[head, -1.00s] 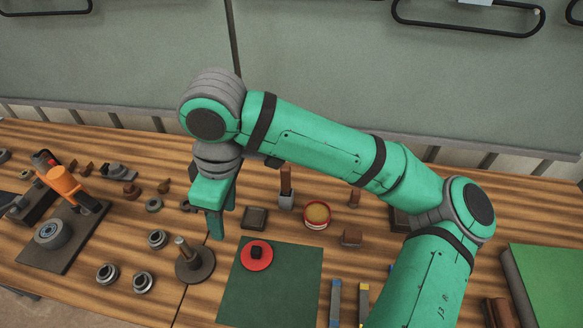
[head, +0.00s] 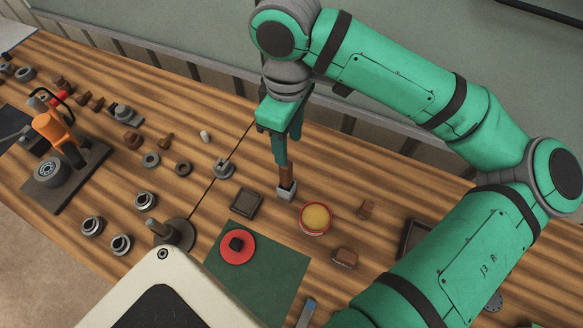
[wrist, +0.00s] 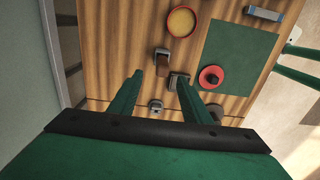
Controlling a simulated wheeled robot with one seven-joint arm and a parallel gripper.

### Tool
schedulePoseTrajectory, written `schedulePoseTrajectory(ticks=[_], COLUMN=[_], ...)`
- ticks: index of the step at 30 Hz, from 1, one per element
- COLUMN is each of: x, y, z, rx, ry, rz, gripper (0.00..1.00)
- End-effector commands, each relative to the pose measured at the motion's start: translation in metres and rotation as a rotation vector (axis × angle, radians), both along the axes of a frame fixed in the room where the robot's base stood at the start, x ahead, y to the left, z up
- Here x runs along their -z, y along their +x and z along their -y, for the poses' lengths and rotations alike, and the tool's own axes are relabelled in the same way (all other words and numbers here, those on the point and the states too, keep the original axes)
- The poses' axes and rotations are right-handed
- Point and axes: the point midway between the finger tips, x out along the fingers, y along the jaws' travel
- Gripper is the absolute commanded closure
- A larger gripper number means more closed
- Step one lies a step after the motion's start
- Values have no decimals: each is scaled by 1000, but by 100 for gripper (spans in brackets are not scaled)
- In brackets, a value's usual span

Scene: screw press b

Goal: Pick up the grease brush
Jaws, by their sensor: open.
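The grease brush (head: 287,188) appears to be the upright piece with a brown wooden handle and a pale grey block at its foot, standing on the bench. It also shows in the wrist view (wrist: 163,58), just past the fingertips and roughly between their lines. My gripper (head: 283,158) points down with its green fingers at the top of the handle in the head view. In the wrist view my gripper (wrist: 160,78) is open, its fingers spread with nothing held between them. The fingers partly overlap the handle in the head view, so I cannot tell whether they touch it.
A red tin with yellow contents (head: 316,217) stands close to the right of the brush. A dark square tray (head: 246,204) lies to its left. A green mat (head: 270,277) with a red disc (head: 237,246) lies in front. Small metal parts are scattered left.

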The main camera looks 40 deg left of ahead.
Motion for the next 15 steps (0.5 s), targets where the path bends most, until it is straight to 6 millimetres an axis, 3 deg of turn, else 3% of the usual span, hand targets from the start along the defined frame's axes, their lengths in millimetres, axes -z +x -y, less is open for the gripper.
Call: schedulePoseTrajectory(ticks=[3, 11, 15], x=[17, 35, 53], y=[0, 2, 0], z=[1, 3, 0], rx=[3, 9, 6], ry=[-2, 0, -1], rz=[0, 0, 0], gripper=[56, 56, 56])
